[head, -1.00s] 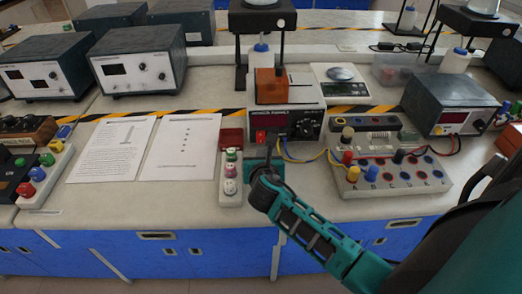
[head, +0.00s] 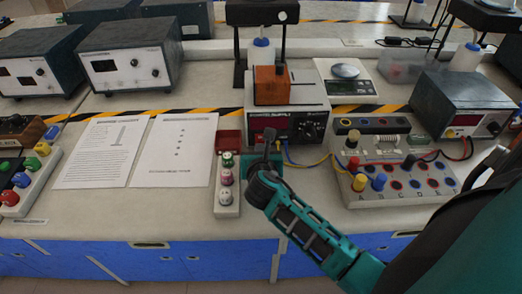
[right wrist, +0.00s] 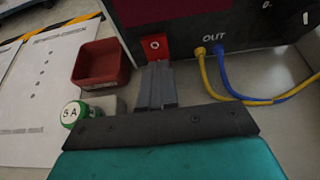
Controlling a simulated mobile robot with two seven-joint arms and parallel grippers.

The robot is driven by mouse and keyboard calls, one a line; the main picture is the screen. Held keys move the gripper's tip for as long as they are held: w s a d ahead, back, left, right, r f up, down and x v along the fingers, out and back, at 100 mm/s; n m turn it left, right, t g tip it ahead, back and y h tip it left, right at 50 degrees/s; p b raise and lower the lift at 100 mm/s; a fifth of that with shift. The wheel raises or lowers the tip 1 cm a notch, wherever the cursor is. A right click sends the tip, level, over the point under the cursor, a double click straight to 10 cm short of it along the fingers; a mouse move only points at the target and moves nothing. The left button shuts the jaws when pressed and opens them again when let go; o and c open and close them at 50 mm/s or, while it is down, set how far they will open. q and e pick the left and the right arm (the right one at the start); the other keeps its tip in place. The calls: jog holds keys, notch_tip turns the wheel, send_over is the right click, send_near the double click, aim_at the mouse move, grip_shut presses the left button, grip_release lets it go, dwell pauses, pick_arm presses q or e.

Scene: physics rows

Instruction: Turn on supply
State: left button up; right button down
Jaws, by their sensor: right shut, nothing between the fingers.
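The supply (head: 317,112) is a pale-topped box with a dark front, marked "SUPPLY", in the middle of the bench. In the right wrist view its front shows a dark maroon display (right wrist: 158,10), with no digits visible, and a red switch (right wrist: 155,46) marked with a white ring. My right gripper (head: 270,140) is shut and empty in front of the supply's lower left face. In the right wrist view its fingertips (right wrist: 157,68) are just below the switch; I cannot tell if they touch it. My left gripper is not in view.
A red open box (right wrist: 102,64) and a strip of round-topped pieces (head: 227,195) stand close left of my gripper. Yellow and blue wires (right wrist: 235,90) leave the supply's "OUT" sockets on the right. A terminal board (head: 400,187) stands right. Printed sheets (head: 175,150) lie left.

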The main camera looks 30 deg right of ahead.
jog(key=shift+w+d+f+b, duration=0.1)
jog(key=shift+f+b, duration=0.1)
jog(key=shift+b, duration=0.15)
jog(key=shift+r+t, duration=0.2)
jog(key=shift+t, duration=0.1)
jog(key=shift+w+d+r+p, duration=0.15)
jog(key=shift+w+r+p, duration=0.05)
jog(key=shift+r+p, duration=0.85)
